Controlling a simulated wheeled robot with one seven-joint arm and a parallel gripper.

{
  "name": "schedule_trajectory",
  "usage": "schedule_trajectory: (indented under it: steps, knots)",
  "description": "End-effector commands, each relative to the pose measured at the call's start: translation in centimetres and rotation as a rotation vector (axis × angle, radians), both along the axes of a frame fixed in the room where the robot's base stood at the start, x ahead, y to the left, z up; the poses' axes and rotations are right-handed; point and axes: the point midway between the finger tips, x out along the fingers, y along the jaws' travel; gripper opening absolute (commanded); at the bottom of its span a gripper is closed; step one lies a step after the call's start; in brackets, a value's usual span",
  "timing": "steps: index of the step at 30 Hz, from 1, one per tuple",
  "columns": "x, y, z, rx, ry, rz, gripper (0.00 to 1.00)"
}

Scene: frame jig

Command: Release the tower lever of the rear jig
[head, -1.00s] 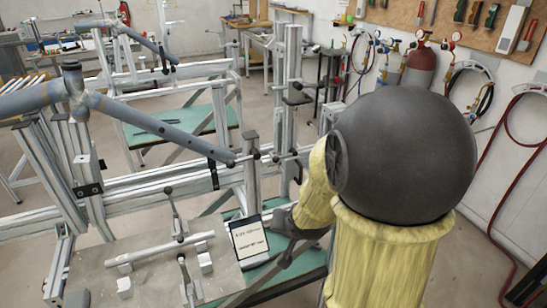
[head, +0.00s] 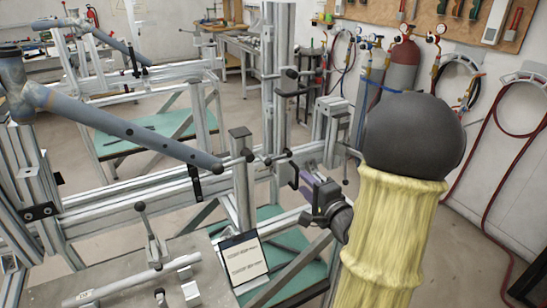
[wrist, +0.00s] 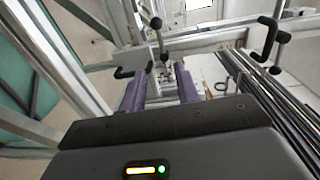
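My gripper (head: 312,188), with purple fingers, is low beside the upright posts of the near jig, right of the short post (head: 241,180). In the wrist view its purple fingers stand apart with a gap between them (wrist: 162,82), and no object is held. A black-handled lever (wrist: 155,24) stands beyond the fingertips there, and a black crank-shaped handle (wrist: 268,36) is at upper right. In the head view a black handle (head: 296,92) sits on the tall tower (head: 277,110). I cannot tell which handle is the rear jig's tower lever.
A blue-grey tube frame (head: 120,125) lies across the near jig. A plate with a toggle clamp (head: 150,235) and a clipboard (head: 243,262) are at the front. A second jig (head: 95,70) stands behind. Gas bottles (head: 402,65) and hoses line the right wall.

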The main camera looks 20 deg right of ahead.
Motion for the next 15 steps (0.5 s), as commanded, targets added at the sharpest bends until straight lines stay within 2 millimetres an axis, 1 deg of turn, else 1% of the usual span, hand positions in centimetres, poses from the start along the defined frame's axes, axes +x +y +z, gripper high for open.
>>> schedule_trajectory:
  steps: [3,6,15]
  knots:
    - [0.4,0.8,0.1,-0.001,0.000,0.019,0.32]
    - [0.7,1.1,0.2,-0.001,0.001,0.026,0.32]
    - [1.6,0.3,0.5,0.002,0.001,0.007,0.32]
